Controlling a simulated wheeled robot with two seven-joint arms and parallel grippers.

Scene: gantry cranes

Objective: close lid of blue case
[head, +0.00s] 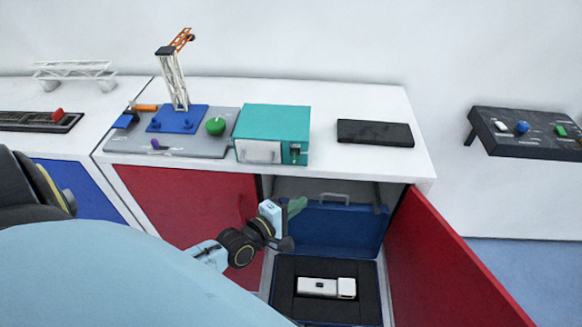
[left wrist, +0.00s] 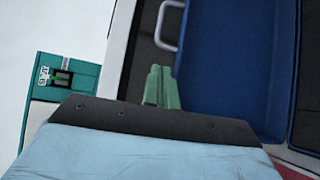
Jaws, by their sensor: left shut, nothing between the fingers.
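The blue case (head: 329,314) sits open inside the cabinet. Its lid (head: 340,228) stands upright at the back, with a grey handle (head: 333,198) on its upper edge. A white device (head: 326,287) lies in the dark foam of the case. My left gripper (head: 297,206) has green fingers, shut and empty, near the upper left corner of the lid. In the left wrist view the shut fingers (left wrist: 161,88) point up beside the blue lid (left wrist: 236,60) and its handle (left wrist: 166,24). I cannot tell whether they touch the lid. My right gripper is not in view.
The red cabinet door (head: 440,265) stands open on the right. On the white countertop (head: 320,150) above are a teal box (head: 273,124), a black slab (head: 375,133) and a grey board with a crane model (head: 173,80). A dark control panel (head: 525,132) is on the right wall.

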